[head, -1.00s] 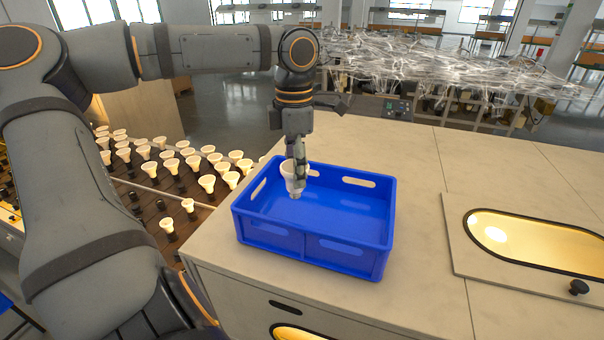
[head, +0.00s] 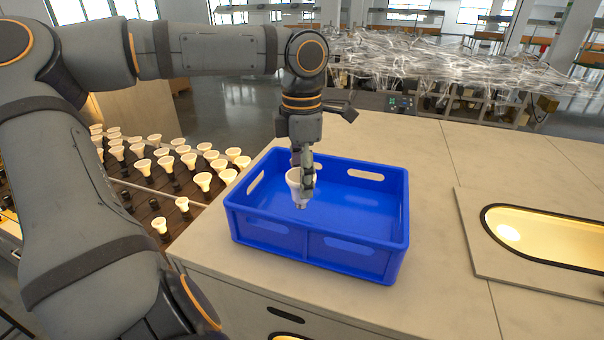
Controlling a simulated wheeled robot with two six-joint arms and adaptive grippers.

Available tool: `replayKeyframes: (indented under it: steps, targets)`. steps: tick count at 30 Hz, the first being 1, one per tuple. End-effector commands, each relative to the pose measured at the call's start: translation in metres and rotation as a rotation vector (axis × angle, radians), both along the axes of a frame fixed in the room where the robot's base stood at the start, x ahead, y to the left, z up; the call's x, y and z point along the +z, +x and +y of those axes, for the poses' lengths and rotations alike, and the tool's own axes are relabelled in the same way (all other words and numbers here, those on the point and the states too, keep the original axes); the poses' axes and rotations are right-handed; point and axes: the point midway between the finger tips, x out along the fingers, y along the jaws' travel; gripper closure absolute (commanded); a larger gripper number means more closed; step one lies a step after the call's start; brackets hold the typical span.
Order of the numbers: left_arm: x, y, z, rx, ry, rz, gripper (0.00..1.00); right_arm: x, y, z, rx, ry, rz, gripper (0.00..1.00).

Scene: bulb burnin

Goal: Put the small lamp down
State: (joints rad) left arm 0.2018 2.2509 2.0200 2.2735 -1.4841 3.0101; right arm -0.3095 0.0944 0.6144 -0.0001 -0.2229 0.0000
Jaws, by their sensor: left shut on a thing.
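The small lamp (head: 294,178) is a white bulb with its wide face up and its narrow base down. My left gripper (head: 304,182) points downward and is shut on the lamp. It holds the lamp within the outline of the open blue crate (head: 357,247), toward the crate's left half. I cannot tell whether the lamp's base touches the crate floor. The gripper fingers hide part of the lamp. The rest of the crate floor that shows is empty. My right gripper is not in view.
The crate stands on a pale worktop (head: 440,215). A rack (head: 150,190) with several white lamps is at the left. A panel with a lit oval window (head: 545,238) is at the right. The worktop between crate and panel is clear.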

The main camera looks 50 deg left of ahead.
Motion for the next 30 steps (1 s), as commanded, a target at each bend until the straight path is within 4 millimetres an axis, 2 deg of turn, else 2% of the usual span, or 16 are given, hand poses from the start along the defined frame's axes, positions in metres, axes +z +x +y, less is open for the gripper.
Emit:
replayKeyframes:
  steps: [1,6,14,17,20,30]
  targets:
    - [0.001,0.000,0.000,0.000,0.000,0.000,0.45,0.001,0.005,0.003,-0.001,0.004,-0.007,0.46]
    - [0.001,0.000,0.000,0.000,0.000,0.000,0.24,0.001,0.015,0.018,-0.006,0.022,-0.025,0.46]
    - [0.001,0.000,0.000,0.000,0.000,0.000,0.24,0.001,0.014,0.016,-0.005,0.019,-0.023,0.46]
    - [0.007,0.000,0.000,0.000,0.000,0.000,0.24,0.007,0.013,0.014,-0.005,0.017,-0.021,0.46]
    - [0.023,0.000,0.001,0.001,0.002,-0.001,0.24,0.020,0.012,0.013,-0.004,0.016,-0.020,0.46]
    - [0.102,0.001,0.001,0.004,0.005,-0.003,0.24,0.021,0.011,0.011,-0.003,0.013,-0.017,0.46]
